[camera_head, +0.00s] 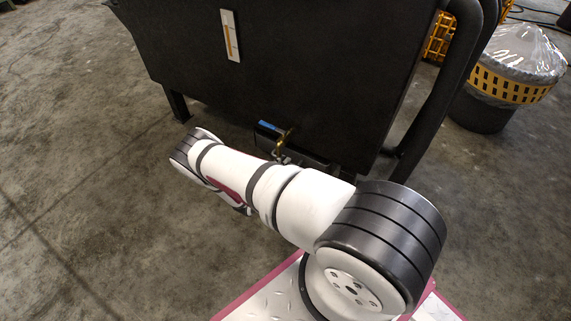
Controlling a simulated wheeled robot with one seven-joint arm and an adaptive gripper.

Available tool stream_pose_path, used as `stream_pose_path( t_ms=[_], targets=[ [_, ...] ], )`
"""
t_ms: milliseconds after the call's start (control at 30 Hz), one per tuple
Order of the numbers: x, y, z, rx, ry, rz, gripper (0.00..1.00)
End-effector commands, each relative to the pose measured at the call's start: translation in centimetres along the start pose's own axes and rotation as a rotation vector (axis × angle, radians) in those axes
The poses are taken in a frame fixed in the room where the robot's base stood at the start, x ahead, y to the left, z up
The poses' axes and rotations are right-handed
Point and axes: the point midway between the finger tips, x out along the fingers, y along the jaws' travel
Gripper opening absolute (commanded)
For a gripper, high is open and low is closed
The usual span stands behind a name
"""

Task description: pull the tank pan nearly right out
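A large black tank (270,60) on legs stands at the top middle, with a pale level gauge (230,36) on its front face. Low on that face is a small valve (281,140) with a brass-coloured body and a blue part beside it. My white and black arm crosses in front of the tank's lower edge, from lower right to upper left.
A thick black pipe (437,90) runs down the tank's right side. A dark bin with a yellow slotted band (510,85) and clear plastic wrap stands at the upper right. The concrete floor (80,190) on the left is clear.

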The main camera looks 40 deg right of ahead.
Motion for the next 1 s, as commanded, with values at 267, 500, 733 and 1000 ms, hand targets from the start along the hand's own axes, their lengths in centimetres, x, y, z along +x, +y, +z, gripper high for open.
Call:
stream_pose_path(
  t_ms=[267, 500, 733, 1000],
  targets=[
    [2.2, 0.0, 0.0, -0.001, -0.001, 0.000, 0.18],
    [2.3, 0.0, 0.0, -0.001, -0.001, 0.000, 0.18],
    [2.3, 0.0, 0.0, 0.000, -0.001, 0.000, 0.00],
    [1.4, 0.1, -0.5, -0.001, -0.001, 0.001, 0.00]
  ],
)
